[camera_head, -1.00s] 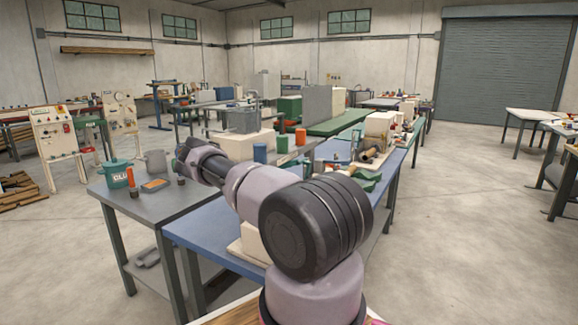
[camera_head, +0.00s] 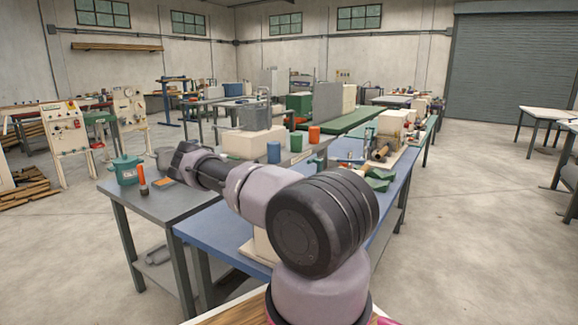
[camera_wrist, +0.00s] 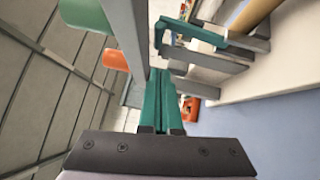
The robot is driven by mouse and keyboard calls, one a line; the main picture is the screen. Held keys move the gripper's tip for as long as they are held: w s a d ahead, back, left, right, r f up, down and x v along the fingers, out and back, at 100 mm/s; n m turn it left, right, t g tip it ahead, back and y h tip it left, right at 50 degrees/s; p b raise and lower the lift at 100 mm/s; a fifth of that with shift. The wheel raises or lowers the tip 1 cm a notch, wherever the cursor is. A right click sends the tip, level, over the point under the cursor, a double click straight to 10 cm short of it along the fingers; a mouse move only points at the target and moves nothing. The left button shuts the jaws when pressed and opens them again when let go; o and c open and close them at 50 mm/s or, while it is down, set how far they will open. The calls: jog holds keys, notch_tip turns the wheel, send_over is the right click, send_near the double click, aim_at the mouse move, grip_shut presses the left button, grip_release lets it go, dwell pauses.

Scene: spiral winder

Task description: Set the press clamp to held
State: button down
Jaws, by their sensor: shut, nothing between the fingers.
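My gripper (camera_wrist: 160,85) shows in the wrist view as two teal fingers pressed together, with nothing between them. Its tip points toward a teal bent bar (camera_wrist: 197,36) on grey metal arms, which may be the press clamp; I cannot tell its setting. The bar lies just beyond and to the right of the fingertips, and I see no clear contact. A tan roll (camera_wrist: 255,14) is behind it at the upper right. In the head view, a cream machine (camera_head: 391,124) with a roll stands on the blue table (camera_head: 215,226). My gripper is not visible there.
Green (camera_wrist: 82,16) and orange (camera_wrist: 116,55) cylinders are left of the fingers in the wrist view. A cream block (camera_wrist: 285,75) is close on the right. In the head view, a grey table (camera_head: 168,205) holds a teal pot (camera_head: 126,170). Open floor lies at the right.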

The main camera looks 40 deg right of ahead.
jog(key=shift+v, duration=1)
jog(key=shift+w+d+f+n+h, duration=0.2)
jog(key=shift+w+f+n+h, duration=0.3)
jog(key=shift+w+f+n, duration=0.35)
jog(key=shift+d+f, duration=0.1)
jog(key=shift+f, duration=0.05)
